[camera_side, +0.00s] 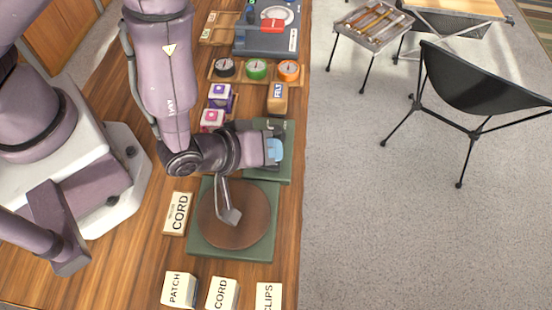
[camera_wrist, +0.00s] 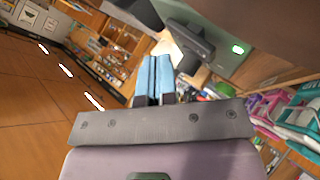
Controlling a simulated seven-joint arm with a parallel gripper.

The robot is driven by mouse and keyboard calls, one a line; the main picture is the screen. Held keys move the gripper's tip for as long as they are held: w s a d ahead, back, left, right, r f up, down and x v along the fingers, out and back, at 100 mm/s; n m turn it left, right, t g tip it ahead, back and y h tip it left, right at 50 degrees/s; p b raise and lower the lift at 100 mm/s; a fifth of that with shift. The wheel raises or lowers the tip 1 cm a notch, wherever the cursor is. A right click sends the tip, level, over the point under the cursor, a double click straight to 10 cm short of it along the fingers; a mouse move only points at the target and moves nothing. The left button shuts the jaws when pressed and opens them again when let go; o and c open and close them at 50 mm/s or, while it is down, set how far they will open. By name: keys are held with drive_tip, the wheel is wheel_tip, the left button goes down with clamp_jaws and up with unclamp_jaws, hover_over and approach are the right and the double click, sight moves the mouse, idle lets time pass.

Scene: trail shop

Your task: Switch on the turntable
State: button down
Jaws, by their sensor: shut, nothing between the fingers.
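The turntable (camera_side: 258,251) is a green base with a round brown platter (camera_side: 225,232). A green panel (camera_side: 283,174) adjoins its far side. My gripper (camera_side: 274,151) is over this panel, its pale blue fingertips closed together and empty. In the wrist view the fingers (camera_wrist: 153,76) point at the panel beside a dark grey lever-like part (camera_wrist: 192,42). I cannot tell whether they touch it. A small lamp (camera_wrist: 238,49) on the panel glows green. My gripper and wrist hide part of the panel in the side view.
A CORD box (camera_side: 178,214) lies left of the turntable; PATCH (camera_side: 179,289), CORD and CLIPS boxes stand in front. A FELT block (camera_side: 277,98), purple and pink boxes and three compasses (camera_side: 257,70) are behind.

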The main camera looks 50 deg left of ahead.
drive_tip(key=shift+r, duration=0.25)
drive_tip(key=shift+s+a+r, duration=0.15)
drive_tip(key=shift+a+r, duration=0.05)
drive_tip(key=shift+r, duration=1.05)
drive_tip(key=shift+s+a+r, duration=0.15)
drive_tip(key=shift+r, duration=1.1)
